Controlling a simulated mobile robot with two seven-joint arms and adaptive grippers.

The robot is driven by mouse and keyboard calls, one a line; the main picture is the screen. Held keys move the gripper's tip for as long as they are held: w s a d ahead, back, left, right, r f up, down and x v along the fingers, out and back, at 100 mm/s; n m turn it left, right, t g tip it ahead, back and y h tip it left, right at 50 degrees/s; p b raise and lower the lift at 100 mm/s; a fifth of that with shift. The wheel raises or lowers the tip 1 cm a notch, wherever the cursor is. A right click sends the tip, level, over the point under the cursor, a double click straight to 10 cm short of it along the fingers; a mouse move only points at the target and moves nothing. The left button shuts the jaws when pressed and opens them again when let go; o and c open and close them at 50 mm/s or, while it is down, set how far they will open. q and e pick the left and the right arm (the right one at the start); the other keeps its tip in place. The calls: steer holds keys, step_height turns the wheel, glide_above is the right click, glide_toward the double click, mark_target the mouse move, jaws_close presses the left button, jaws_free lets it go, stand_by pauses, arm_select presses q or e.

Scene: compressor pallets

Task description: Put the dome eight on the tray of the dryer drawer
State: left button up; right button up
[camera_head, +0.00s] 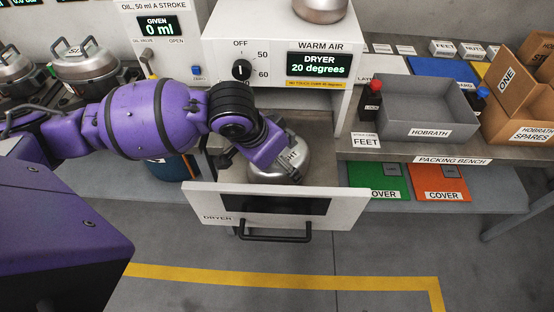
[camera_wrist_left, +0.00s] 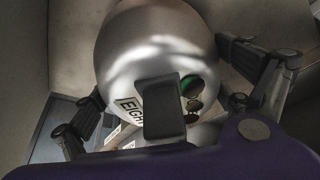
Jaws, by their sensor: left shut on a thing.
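The dome eight (camera_head: 290,168) is a silvery rounded dome inside the pulled-out dryer drawer (camera_head: 345,208). It looks low over the drawer's tray (camera_head: 324,168); I cannot tell whether it touches it. My left gripper (camera_head: 264,150) reaches down into the drawer and is shut on the dome. In the left wrist view the dome (camera_wrist_left: 155,50) sits between the fingers of the left gripper (camera_wrist_left: 165,88). Its black handle (camera_wrist_left: 165,108) and an EIGHT label show there. My arm hides part of the dome in the head view. My right gripper is not in view.
The dryer (camera_head: 275,42) stands above the drawer and reads 20 degrees. Another silvery dome (camera_head: 320,8) sits on top. The packing bench (camera_head: 420,155) at the right carries a grey box (camera_head: 415,130) and cardboard boxes (camera_head: 515,105). Pots (camera_head: 85,65) stand at the left.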

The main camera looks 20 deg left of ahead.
arm_select(q)
steer(key=shift+f, duration=0.25)
steer(key=shift+w, duration=0.1)
steer(key=o, duration=1.6)
steer(key=shift+f, duration=0.15)
steer(key=shift+o, duration=0.2)
